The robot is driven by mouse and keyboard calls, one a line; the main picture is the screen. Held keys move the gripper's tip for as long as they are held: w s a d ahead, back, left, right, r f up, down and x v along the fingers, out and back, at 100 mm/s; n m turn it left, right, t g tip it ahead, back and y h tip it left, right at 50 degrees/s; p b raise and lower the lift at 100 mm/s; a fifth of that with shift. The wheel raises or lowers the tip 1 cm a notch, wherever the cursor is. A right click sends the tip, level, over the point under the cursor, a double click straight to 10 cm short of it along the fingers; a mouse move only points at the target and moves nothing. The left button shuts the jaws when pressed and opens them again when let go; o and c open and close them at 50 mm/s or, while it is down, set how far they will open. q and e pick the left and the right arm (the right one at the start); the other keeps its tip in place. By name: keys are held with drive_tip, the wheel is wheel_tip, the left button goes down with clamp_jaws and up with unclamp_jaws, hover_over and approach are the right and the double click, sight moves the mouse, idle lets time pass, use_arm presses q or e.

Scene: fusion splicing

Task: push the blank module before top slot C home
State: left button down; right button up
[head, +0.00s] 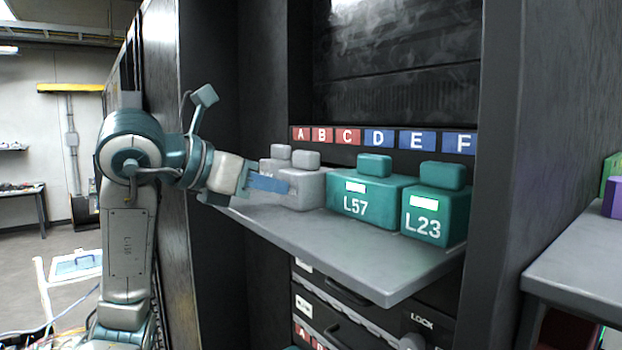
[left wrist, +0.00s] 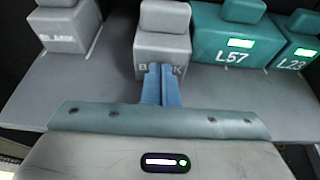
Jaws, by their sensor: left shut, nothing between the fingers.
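A grey blank module (head: 309,183) stands on the shelf, left of the wide teal L57 module, nearest the red C label (head: 347,135). It also shows in the left wrist view (left wrist: 163,44), its lettering partly covered by my fingers. My left gripper (head: 286,187) is shut and empty. Its blue fingertips (left wrist: 160,68) are at the front face of this module, around the middle of its lettering; I cannot tell whether they touch. A second grey blank module (left wrist: 68,26) stands further left, partly hidden in the head view. My right gripper is not in view.
The teal L57 module (head: 365,198) and L23 module (head: 436,217) stand to the right on the grey shelf (head: 350,262). The shelf's front strip is clear. Dark cabinet walls rise on both sides, and a grey side table (head: 575,255) is at the right.

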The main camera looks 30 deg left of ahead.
sight(287, 180)
use_arm(q)
drive_tip(key=shift+w+d, duration=0.3)
drive_tip(key=shift+w, duration=0.35)
drive_tip(key=shift+w+d, duration=0.25)
drive_tip(key=shift+w, duration=0.35)
drive_tip(key=shift+w+d, duration=0.3)
drive_tip(key=shift+w, duration=0.35)
drive_tip(key=shift+s+a+f+b, duration=0.1)
drive_tip(key=shift+s+a+b, duration=0.25)
drive_tip(key=shift+s, duration=0.15)
drive_tip(key=s+b, duration=0.1)
drive_tip(key=s, duration=0.1)
drive_tip(key=s+a+b, duration=0.2)
drive_tip(key=s, duration=0.1)
drive_tip(key=shift+s, duration=0.3)
drive_tip(key=shift+s+a, duration=0.25)
drive_tip(key=shift+s, duration=0.2)
